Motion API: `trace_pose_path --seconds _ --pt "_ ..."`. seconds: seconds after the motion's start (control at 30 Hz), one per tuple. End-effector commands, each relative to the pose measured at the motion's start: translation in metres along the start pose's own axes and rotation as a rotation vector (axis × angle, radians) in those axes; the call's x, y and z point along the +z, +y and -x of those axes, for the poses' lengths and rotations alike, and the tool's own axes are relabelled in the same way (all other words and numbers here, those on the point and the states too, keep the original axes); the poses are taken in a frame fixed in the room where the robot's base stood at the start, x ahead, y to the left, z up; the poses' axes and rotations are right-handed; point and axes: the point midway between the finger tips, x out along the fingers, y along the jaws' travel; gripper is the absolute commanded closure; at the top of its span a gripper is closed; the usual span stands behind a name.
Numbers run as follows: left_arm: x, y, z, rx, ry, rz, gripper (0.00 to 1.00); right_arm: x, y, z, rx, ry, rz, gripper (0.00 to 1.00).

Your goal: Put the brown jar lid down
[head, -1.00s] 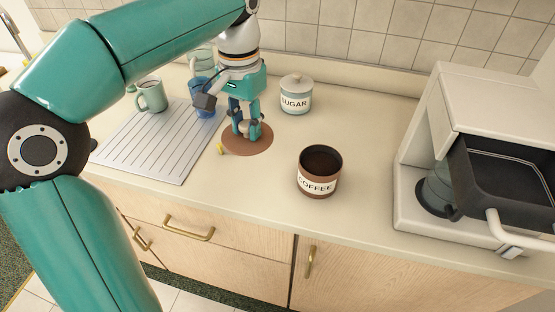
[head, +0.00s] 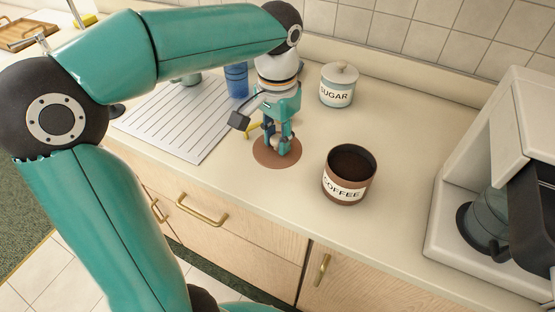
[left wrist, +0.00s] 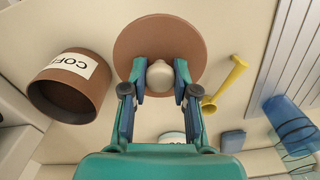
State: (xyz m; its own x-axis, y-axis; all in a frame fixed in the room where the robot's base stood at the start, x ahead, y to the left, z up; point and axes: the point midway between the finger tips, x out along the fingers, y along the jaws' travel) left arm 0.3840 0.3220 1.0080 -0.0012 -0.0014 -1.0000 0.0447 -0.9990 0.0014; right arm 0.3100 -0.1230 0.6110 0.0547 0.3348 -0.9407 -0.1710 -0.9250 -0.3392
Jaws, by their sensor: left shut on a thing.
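The brown jar lid (head: 262,157) is a flat brown disc with a pale knob, level at the countertop beside the drying mat. Whether it touches the counter or hovers just above it is hard to tell. My left gripper (head: 279,146) points down and is shut on the lid's knob. In the left wrist view, the lid (left wrist: 160,32) lies beyond the fingers, and the knob sits between the fingertips of my left gripper (left wrist: 160,77). The open coffee jar (head: 349,174) stands upright to the right, apart from the lid. My right gripper is not in view.
A yellow utensil (left wrist: 228,84) lies close beside the lid. The ribbed drying mat (head: 180,125) and a blue cup (head: 237,80) are left and behind. The sugar jar (head: 337,88) stands behind, the coffee maker (head: 510,165) at right. Counter between coffee jar and coffee maker is clear.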

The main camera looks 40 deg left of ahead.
Motion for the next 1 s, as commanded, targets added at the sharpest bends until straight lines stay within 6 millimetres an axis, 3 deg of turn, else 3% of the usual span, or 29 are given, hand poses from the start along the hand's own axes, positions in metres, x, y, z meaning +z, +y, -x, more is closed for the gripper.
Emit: trace_pose_path --seconds 0.5,0.97,1.0 --pt "0.000 -0.001 -0.058 -0.001 -0.002 0.001 1.00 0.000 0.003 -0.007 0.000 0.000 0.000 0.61" --pt "-0.001 0.000 -0.067 -0.001 0.000 -0.001 1.00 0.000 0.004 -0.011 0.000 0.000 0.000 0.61" --pt "-0.001 0.000 -0.067 -0.001 0.001 -0.001 0.70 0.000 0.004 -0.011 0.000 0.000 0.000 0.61"
